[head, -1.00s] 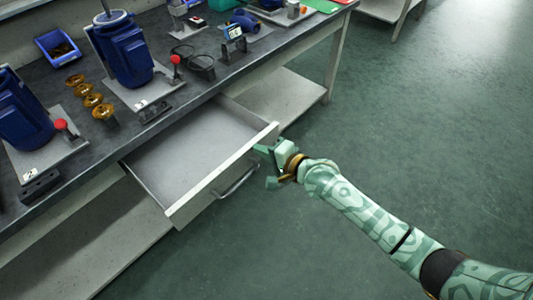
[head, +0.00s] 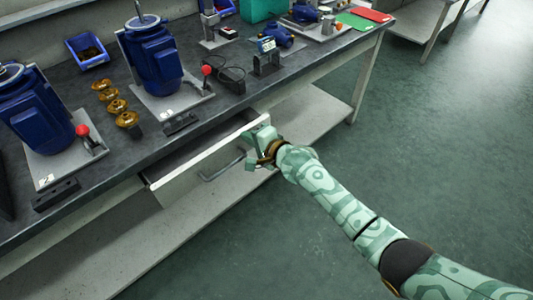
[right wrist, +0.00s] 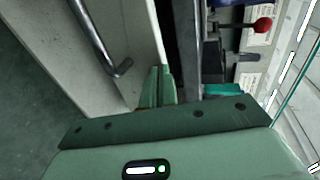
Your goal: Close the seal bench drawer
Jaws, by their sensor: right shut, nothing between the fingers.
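The seal bench drawer (head: 185,178) is under the grey benchtop, with its pale front panel standing out a little from the bench. A narrow strip of its inside shows behind the panel. Its bar handle (head: 222,167) is on the front. My right gripper (head: 256,150) is at the right end of the drawer front, shut and empty. In the right wrist view the closed fingers (right wrist: 158,86) are close against the drawer front (right wrist: 143,30), beside the handle (right wrist: 98,38). I cannot tell whether they touch. My left gripper is out of view.
The benchtop (head: 215,112) above carries blue pumps (head: 155,58) on plates, several brass parts (head: 116,107), a blue bin (head: 88,50) and small devices. A lower shelf (head: 305,118) lies beneath. The green floor (head: 420,170) to the right is clear.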

